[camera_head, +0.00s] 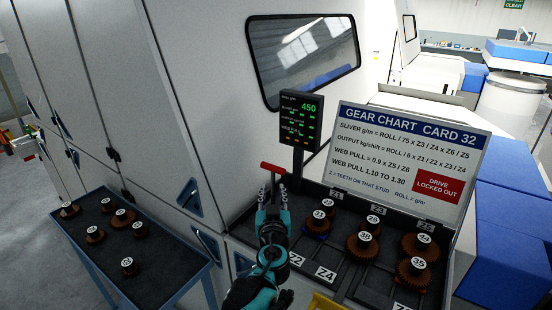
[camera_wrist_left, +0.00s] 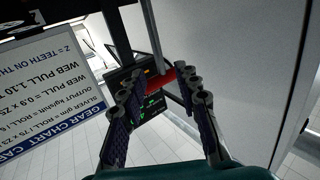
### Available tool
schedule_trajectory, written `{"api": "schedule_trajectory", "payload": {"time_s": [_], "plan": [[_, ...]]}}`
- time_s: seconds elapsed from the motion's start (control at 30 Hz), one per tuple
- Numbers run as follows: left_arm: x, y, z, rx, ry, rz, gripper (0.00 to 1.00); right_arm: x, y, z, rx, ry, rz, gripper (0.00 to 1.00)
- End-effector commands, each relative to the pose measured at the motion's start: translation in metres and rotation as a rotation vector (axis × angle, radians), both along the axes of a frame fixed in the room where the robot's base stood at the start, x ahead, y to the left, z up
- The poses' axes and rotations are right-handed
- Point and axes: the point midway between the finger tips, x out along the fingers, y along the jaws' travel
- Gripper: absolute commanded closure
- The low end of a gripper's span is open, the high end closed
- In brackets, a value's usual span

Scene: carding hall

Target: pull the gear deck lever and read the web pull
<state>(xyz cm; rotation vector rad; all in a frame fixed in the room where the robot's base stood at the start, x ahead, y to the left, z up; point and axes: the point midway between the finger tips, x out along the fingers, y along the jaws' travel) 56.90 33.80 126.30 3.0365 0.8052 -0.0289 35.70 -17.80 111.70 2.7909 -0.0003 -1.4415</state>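The gear deck lever shows a red T-handle (camera_head: 272,167) at the deck's left end; the red bar also shows in the left wrist view (camera_wrist_left: 161,79). My left gripper (camera_head: 272,188) is at the lever, its fingers apart just below the bar. In the left wrist view its fingertips (camera_wrist_left: 162,88) stand either side of the bar; I cannot tell whether they touch it. The readout (camera_head: 300,118) behind shows a green 450 at top; its smaller lines are too small to read. The gear deck (camera_head: 338,278) carries several numbered brown gears. My right gripper is not in view.
A chart card (camera_head: 408,160) behind the deck gives web pull 1.10 to 1.30 and a red "drive locked out" label. A blue-framed cart (camera_head: 165,285) at left holds several spare gears. The white machine wall (camera_head: 180,90) stands close behind the lever.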

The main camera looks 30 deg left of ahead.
Motion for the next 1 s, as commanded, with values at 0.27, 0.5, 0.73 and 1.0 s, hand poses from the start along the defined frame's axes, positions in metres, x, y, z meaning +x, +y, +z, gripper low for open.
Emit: {"api": "schedule_trajectory", "payload": {"time_s": [0.27,0.5,0.73,1.0], "plan": [[0.027,0.013,0.001,0.004,-0.015,-0.007,0.68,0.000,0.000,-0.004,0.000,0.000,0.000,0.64],[0.060,0.031,0.002,0.005,-0.015,-0.007,0.68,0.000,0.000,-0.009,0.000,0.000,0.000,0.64],[0.071,0.038,0.002,0.005,-0.015,-0.008,0.68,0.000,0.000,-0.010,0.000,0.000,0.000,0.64],[0.072,0.038,0.003,0.004,-0.014,-0.008,0.84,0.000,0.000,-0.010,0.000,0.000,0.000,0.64]]}}
